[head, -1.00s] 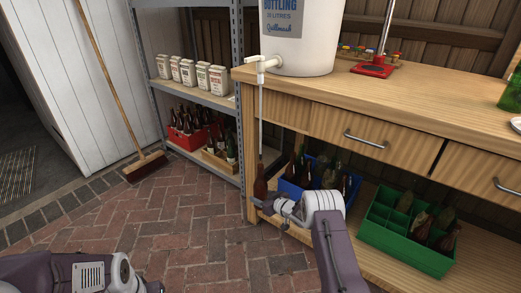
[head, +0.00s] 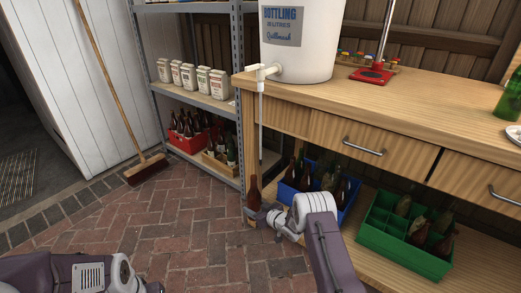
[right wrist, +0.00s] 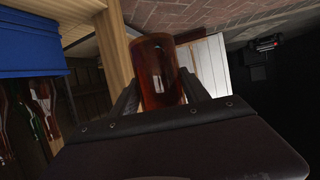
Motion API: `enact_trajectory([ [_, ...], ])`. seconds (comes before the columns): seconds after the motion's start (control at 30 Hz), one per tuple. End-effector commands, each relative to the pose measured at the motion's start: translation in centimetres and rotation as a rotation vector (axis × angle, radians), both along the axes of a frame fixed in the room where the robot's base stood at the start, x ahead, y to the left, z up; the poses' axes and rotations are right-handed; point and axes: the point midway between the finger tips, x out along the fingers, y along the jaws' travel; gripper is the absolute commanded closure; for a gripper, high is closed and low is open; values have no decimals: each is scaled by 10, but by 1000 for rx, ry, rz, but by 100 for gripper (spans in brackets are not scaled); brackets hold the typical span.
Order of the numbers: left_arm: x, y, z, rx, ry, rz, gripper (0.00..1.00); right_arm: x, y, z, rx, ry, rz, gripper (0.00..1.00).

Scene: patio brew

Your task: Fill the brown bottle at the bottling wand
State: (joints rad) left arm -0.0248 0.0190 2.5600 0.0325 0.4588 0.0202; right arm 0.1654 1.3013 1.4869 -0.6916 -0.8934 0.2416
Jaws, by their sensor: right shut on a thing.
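The brown bottle (head: 253,193) stands upright in my right gripper (head: 257,209), in front of the bench's left leg. My right gripper is shut on it; the right wrist view shows the amber glass (right wrist: 158,70) between the two fingers. The bottling wand (head: 261,128) hangs from the tap (head: 262,72) of the white bottling bucket (head: 300,45). The wand's lower end is above and slightly right of the bottle's mouth, apart from it. I cannot tell the level in the bottle. Of my left arm only the wrist shows at the bottom left; its fingertips are out of frame.
A blue crate (head: 290,199) with bottles and a green crate (head: 385,243) with bottles stand on the bench's lower shelf. A metal rack (head: 214,105) with cartons and a red crate stands behind left. A broom (head: 146,170) leans left. The brick floor is clear.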

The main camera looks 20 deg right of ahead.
Motion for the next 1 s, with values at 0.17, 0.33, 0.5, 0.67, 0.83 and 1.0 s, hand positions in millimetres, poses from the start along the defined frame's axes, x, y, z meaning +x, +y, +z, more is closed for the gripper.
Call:
enact_trajectory([
  [0.17,0,0,5,0,0,0,67,-8,11,1,0,-2,0,99],
  [0.33,0,0,-10,0,0,0,67,-15,21,-2,0,-3,0,99],
  [0.5,0,0,-21,0,0,0,67,-23,30,-2,-1,-4,0,99],
  [0.67,0,0,-33,0,0,0,67,-26,35,-2,-1,-4,0,99],
  [0.83,0,0,-46,0,0,0,67,-28,39,-2,-1,-5,-1,99],
  [1.0,0,0,-59,0,0,0,67,-32,44,-2,0,-5,0,99],
])
